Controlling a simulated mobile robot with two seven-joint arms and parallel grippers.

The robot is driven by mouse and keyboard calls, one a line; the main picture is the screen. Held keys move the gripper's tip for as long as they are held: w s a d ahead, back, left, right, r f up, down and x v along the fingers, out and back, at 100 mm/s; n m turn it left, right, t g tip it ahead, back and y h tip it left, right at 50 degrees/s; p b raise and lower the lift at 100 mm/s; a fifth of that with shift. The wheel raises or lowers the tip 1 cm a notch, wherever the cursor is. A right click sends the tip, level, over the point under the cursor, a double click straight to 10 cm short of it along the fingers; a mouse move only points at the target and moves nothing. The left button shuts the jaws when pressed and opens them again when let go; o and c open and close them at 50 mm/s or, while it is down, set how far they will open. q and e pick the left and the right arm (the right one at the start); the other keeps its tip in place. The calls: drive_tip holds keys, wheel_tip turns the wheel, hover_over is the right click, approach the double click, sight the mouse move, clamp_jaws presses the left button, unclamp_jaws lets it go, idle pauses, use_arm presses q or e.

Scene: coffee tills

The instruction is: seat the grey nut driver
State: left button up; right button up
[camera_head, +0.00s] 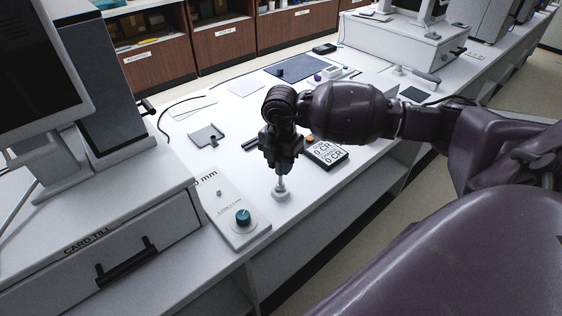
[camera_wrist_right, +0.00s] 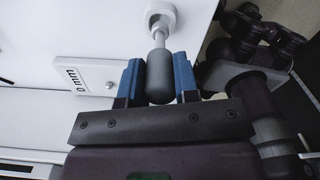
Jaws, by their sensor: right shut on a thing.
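My right gripper (camera_head: 281,170) points down over the white counter and is shut on the grey nut driver. In the right wrist view, its grey handle (camera_wrist_right: 159,80) sits between the blue finger pads of my gripper (camera_wrist_right: 158,72). The driver's pale shaft (camera_head: 281,184) runs down to a round white holder (camera_head: 280,195) on the counter. The holder also shows in the wrist view (camera_wrist_right: 161,15). The shaft's end meets the holder; I cannot tell how deep it sits. Dark parts in the wrist view's upper right may include my left gripper (camera_wrist_right: 252,25).
A white board (camera_head: 232,212) with a teal knob and "mm" print lies left of the holder. A card till (camera_head: 90,235) stands at the left. The counter's front edge is near.

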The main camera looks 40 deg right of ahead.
drive_tip(key=shift+f+b, duration=0.3)
drive_tip(key=shift+f, duration=1.05)
idle(0.7)
drive_tip(key=o, duration=1)
wheel_tip(320, 180, up, 11)
drive_tip(key=shift+f+p, duration=0.1)
drive_tip(key=shift+p, duration=0.55)
